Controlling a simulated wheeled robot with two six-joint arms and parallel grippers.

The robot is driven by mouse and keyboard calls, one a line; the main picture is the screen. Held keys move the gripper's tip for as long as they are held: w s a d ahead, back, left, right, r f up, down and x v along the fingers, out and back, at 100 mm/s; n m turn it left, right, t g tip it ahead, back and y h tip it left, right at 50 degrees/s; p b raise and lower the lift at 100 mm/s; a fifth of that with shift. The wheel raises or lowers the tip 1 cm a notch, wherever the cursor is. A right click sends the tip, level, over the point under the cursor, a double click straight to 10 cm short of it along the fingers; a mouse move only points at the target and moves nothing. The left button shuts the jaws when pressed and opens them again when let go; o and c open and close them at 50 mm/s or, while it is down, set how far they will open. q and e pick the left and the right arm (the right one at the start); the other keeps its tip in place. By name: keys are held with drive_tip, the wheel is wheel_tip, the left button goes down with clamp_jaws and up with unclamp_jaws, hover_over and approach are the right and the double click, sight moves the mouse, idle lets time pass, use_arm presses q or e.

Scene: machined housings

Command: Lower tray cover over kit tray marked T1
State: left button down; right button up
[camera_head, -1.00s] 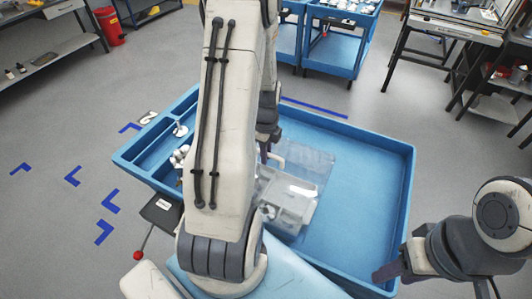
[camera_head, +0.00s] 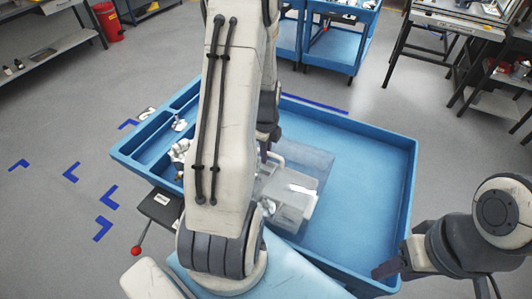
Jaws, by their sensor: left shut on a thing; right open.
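The clear tray cover (camera_head: 312,162) is see-through and hard to outline, in the blue cart tray just right of my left arm. My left gripper (camera_head: 265,152) is shut on the tray cover near its back left; the arm hides most of the grip. A pale grey kit tray (camera_head: 287,204) shows at and under the cover's near part, with its left side hidden by my arm. No T1 mark is readable, and I cannot tell whether cover and tray touch. My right gripper (camera_head: 386,270) is open and empty at the cart's near right rim.
The blue cart top (camera_head: 365,180) is clear on its right. Small metal and white parts (camera_head: 180,150) lie in its left compartments. A red-knobbed lever (camera_head: 136,251) sticks out at the left. Other blue carts (camera_head: 340,45) and a workbench (camera_head: 455,30) stand behind.

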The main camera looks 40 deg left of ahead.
use_arm(q)
drive_tip(key=shift+f+b, duration=0.4)
drive_tip(key=shift+f, duration=0.15)
drive_tip(key=c, duration=0.8)
unclamp_jaws()
drive_tip(key=shift+o, duration=0.2)
drive_tip(key=shift+r, duration=0.1)
wheel_tip(320, 180, up, 10)
drive_tip(key=shift+r+b, duration=0.15)
drive_tip(key=shift+b, duration=0.55)
